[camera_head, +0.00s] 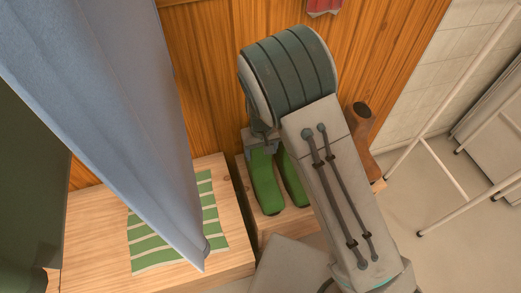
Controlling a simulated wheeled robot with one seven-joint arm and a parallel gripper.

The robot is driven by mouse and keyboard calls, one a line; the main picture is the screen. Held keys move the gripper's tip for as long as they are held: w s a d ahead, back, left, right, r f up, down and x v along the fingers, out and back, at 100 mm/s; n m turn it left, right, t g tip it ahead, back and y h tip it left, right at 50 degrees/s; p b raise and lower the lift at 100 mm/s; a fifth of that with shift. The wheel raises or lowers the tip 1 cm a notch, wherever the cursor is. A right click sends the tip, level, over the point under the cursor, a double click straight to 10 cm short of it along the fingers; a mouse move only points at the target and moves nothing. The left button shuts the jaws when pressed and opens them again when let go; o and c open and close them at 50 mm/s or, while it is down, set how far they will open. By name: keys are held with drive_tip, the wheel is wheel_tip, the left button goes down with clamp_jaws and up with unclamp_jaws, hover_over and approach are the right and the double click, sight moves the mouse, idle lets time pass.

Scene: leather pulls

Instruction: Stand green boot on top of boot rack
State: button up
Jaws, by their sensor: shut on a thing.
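Two green boot shapes show below my arm's wrist: a green boot (266,188) on the left and another green piece (292,180) beside it, partly behind my arm. I cannot tell if they are a pair. My gripper (262,148) is at the upper end of the left one and shut on it; the fingers are mostly hidden by my wrist. The left boot's toe points toward the camera. A wooden piece that looks like the boot rack (244,184) lies under them; I cannot tell whether the held boot touches it.
A brown boot (360,124) stands right of my arm. A wooden bench (90,236) with a green-striped cloth (150,247) is at the left, partly behind a hanging blue-grey cloth (115,110). A white frame (451,180) stands at the right. A wooden wall is behind.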

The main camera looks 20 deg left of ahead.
drive_tip(key=o, duration=1.9)
drive_tip(key=shift+o, duration=0.2)
wheel_tip(320, 180, up, 12)
drive_tip(key=shift+r+p, duration=0.1)
drive_tip(key=shift+p, duration=0.95)
